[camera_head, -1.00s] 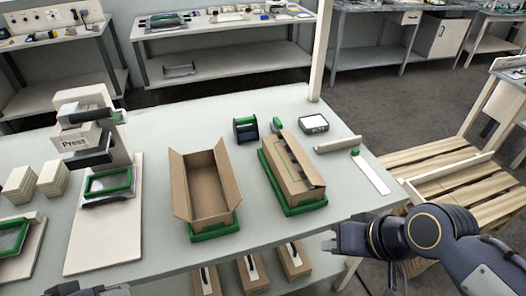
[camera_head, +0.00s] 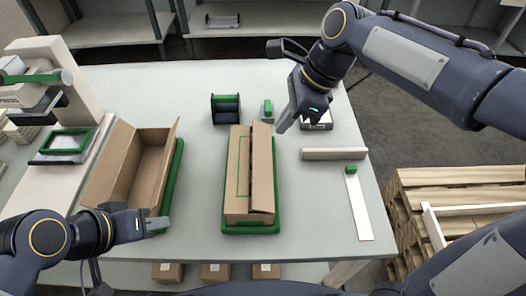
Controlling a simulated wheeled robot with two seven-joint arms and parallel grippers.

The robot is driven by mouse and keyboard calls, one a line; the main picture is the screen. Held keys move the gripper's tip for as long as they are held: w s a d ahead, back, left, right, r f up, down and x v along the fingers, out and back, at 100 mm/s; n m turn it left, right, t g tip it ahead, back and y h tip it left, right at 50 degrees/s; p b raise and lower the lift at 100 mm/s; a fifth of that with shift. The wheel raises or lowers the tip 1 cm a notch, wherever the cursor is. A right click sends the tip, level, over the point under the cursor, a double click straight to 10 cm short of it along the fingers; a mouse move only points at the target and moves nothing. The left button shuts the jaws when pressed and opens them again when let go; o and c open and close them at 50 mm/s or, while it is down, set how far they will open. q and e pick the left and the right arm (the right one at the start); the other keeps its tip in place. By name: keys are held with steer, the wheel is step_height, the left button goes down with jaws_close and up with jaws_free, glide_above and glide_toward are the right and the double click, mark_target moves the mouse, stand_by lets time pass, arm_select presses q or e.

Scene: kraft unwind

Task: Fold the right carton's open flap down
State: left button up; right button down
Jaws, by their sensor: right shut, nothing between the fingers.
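The right carton (camera_head: 237,207) is a long brown box on a green tray (camera_head: 250,229). Its left top flap (camera_head: 239,160) lies nearly flat. Its right top flap (camera_head: 262,180) sits slightly raised, with a dark gap under its front end. My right gripper (camera_head: 283,125) is shut and empty, pointing down just beyond the carton's back right corner; whether it touches the carton I cannot tell. My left gripper (camera_head: 162,226) is by the front right corner of the left carton (camera_head: 116,175), which stands open on another green tray (camera_head: 172,178). Its finger opening is unclear.
A dark tape dispenser (camera_head: 226,109) and a small green-topped item (camera_head: 267,110) stand behind the right carton. A beige bar (camera_head: 334,154) and a white strip (camera_head: 357,205) lie to its right. A press (camera_head: 62,85) stands at the left.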

mark_target(255, 160)
steer(key=x, duration=1)
steer(key=shift+a+f+b, duration=0.2)
steer(key=shift+f+b, duration=0.15)
steer(key=shift+b, duration=0.05)
steer(key=shift+r+p, duration=0.15)
steer(key=shift+p, duration=0.15)
steer(key=h+p, duration=0.1)
steer(key=p, duration=0.2)
steer(key=a+h+p, duration=0.1)
steer(key=h+p, duration=0.1)
steer(key=p, duration=0.1)
steer(key=h+p, duration=0.1)
steer(key=p, duration=0.2)
steer(key=shift+s+a+f+h+p, duration=0.1)
steer(key=shift+a+f+h+p, duration=0.2)
steer(key=shift+a+f+p, duration=0.1)
steer(key=shift+a+f+h+p, duration=0.15)
steer(key=shift+f+h+p, duration=0.2)
steer(key=shift+h+p, duration=0.35)
steer(key=shift+f+h, duration=0.15)
steer(key=shift+h, duration=0.25)
